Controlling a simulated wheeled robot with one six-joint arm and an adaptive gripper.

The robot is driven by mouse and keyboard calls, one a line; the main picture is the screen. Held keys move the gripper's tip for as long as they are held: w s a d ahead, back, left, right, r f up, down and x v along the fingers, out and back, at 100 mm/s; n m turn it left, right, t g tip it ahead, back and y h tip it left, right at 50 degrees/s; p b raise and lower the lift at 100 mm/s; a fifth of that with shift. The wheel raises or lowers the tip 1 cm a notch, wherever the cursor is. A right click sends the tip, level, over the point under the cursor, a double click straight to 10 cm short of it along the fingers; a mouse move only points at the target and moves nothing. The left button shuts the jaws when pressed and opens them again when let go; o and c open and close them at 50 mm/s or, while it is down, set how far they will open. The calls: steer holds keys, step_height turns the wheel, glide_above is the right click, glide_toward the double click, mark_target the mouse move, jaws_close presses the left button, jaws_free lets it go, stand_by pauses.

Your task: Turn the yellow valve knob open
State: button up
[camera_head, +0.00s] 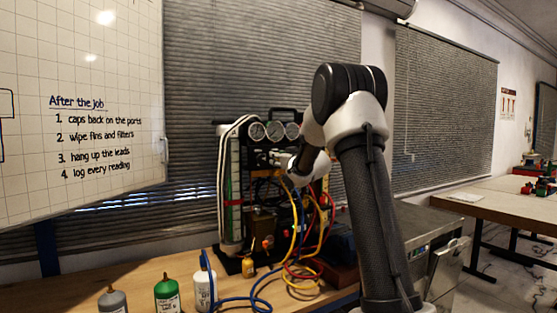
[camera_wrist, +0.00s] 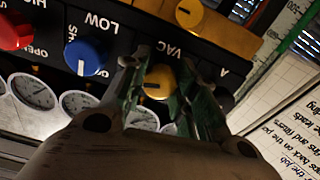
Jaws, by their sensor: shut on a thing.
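The yellow valve knob (camera_wrist: 158,80) sits on the dark manifold panel (camera_wrist: 118,42) by the VAC label in the wrist view. My gripper (camera_wrist: 161,88) has one greenish finger on each side of it and is shut on it. A dark mark shows on the knob's face; its exact angle is hard to read. In the head view my gripper (camera_head: 283,160) reaches the gauge rig (camera_head: 230,190) below its gauges, and the knob cannot be made out there.
A blue knob (camera_wrist: 86,57) and a red knob (camera_wrist: 14,33) are on the same panel. Another yellow knob (camera_wrist: 188,13) is on a yellow block. Gauges (camera_wrist: 32,91) line the panel. Coloured hoses (camera_head: 297,225) hang below my gripper. Bottles (camera_head: 167,296) stand on the bench.

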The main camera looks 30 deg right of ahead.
steer(key=n, duration=1.1)
steer(key=shift+n, duration=2.1)
steer(key=shift+f, duration=0.1)
steer(key=o, duration=1)
steer(key=shift+s, duration=0.1)
steer(key=s, duration=1.1)
steer(key=shift+s+d, duration=0.25)
steer(key=shift+s, duration=0.15)
